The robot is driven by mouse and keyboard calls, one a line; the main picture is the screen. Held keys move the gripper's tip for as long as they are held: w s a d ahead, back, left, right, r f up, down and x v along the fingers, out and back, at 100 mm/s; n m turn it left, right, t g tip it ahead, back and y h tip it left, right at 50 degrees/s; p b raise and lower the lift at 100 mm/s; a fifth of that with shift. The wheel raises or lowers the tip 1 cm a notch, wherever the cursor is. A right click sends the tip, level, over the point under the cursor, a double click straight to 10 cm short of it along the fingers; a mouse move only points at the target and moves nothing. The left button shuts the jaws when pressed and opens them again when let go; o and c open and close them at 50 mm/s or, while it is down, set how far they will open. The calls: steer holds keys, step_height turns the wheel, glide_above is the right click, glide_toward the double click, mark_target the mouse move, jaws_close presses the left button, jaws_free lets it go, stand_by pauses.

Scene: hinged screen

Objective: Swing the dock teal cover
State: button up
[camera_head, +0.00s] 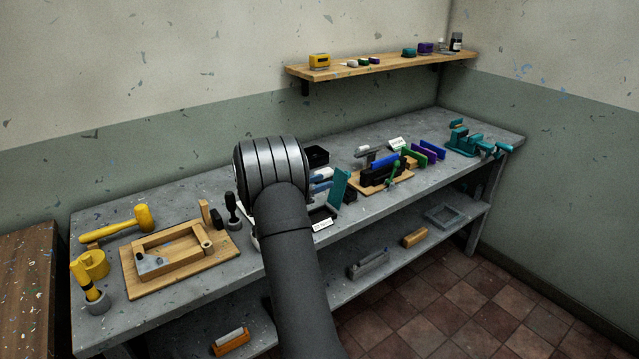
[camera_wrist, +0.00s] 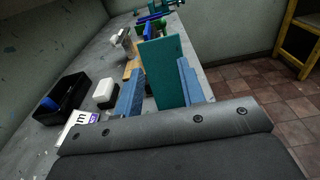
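The teal cover (camera_head: 339,187) is a flat upright panel on the bench, just right of my gripper in the head view. In the wrist view the teal cover (camera_wrist: 163,70) stands straight ahead with its broad face toward me. My gripper (camera_wrist: 161,90) has two blue fingers spread wide apart, one toward each side of the panel. Whether either finger touches it cannot be told. In the head view my gripper (camera_head: 321,181) is partly hidden by my wrist. The cover's hinge and what lies behind the panel are hidden.
A black bin (camera_wrist: 70,100), a white block (camera_wrist: 105,93) and a label card (camera_wrist: 81,132) lie left of the gripper. A wooden rack with coloured panels (camera_head: 385,165) and a teal vise (camera_head: 470,142) stand farther right. A wooden frame (camera_head: 178,254) lies at left.

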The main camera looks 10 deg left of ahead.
mark_target(341, 174)
steer(key=x, duration=0.7)
steer(key=shift+s+d+r, duration=0.1)
steer(key=shift+r, duration=0.05)
steer(key=shift+d+r, duration=0.15)
steer(key=shift+c, duration=1.6)
steer(key=shift+s+a+r, duration=0.2)
steer(key=shift+a+r, duration=0.1)
steer(key=shift+a, duration=0.25)
steer(key=shift+s+a+r, duration=0.3)
jaws_close()
steer(key=shift+s+a+f, duration=0.1)
steer(key=shift+s, duration=0.05)
steer(key=shift+s+a, duration=0.1)
steer(key=shift+a, duration=0.05)
steer(key=v, duration=0.3)
steer(key=shift+s+a+r, duration=0.1)
steer(key=shift+s+r, duration=0.05)
steer(key=shift+r, duration=0.3)
